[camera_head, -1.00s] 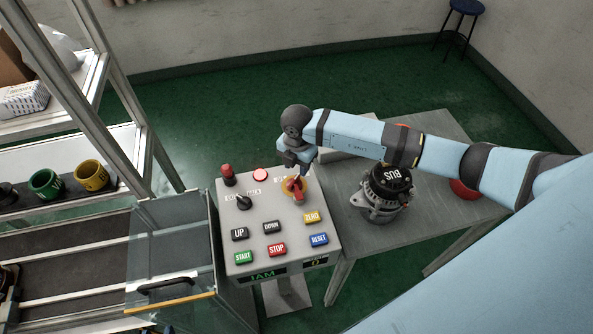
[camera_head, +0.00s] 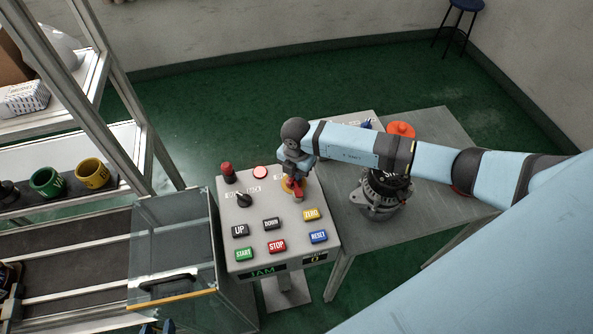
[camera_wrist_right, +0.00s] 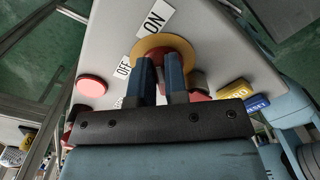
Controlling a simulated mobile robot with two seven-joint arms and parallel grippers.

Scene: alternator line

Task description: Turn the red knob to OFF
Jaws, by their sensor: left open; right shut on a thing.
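The red knob (camera_head: 298,194) sits on a yellow round plate at the upper right of the grey control panel (camera_head: 255,214). My right gripper (camera_head: 290,178) reaches down onto it from above and is shut on it. In the right wrist view its two blue fingers (camera_wrist_right: 160,72) stand on either side of the knob, over the yellow plate (camera_wrist_right: 150,45). The ON label (camera_wrist_right: 155,20) and OFF label (camera_wrist_right: 124,67) lie beside the plate; the fingers hide much of the knob. The blue tips of my left gripper (camera_head: 158,327) show at the bottom edge, apart and empty.
The panel also carries a black selector (camera_head: 243,200), a red lamp and several push buttons, including STOP (camera_head: 277,246). An alternator (camera_head: 382,193) stands on the grey table (camera_head: 440,205) under my right arm. A clear guard (camera_head: 172,240) stands left of the panel.

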